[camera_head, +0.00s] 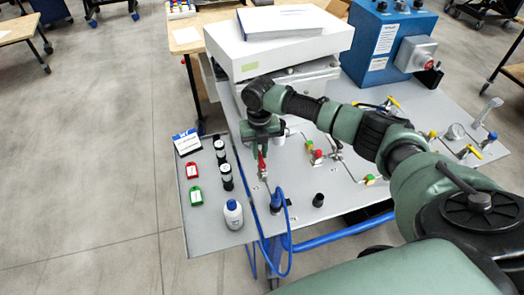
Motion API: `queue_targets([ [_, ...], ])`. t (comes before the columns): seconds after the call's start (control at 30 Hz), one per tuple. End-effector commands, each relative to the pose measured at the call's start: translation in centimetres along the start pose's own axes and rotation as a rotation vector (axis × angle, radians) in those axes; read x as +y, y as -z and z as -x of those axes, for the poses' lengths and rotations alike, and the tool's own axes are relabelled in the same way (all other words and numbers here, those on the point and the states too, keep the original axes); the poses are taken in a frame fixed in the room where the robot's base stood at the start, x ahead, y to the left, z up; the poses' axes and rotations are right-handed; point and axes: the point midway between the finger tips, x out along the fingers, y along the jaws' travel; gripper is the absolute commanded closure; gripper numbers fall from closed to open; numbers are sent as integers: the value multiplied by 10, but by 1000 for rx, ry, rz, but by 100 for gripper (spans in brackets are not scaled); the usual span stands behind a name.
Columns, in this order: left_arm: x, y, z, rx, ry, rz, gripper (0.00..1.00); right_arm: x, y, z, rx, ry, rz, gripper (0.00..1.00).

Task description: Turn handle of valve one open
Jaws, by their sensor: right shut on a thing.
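My right arm reaches in from the right across the grey panel (225,205). Its gripper (262,150) points down at the panel's left part and is shut on a red valve handle (262,166), most likely that of valve one. The red handle shows just below the fingers, roughly upright in the picture. The valve body under it is mostly hidden by the gripper, and no label can be read. My left gripper is not in view.
A blue hose (278,228) runs in front. A white analyser box (280,48) and blue cabinet (385,45) stand behind.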

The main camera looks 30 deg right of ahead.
Motion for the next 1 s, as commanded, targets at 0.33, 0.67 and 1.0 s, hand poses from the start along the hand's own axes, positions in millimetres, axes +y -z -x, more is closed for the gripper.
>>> queue_targets([
  [0.33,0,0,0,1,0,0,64,3,0,0,-1,0,83,100],
  [0.67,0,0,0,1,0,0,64,4,0,0,-1,-1,88,100],
  [1.0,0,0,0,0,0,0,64,4,0,0,-1,-1,87,64],
])
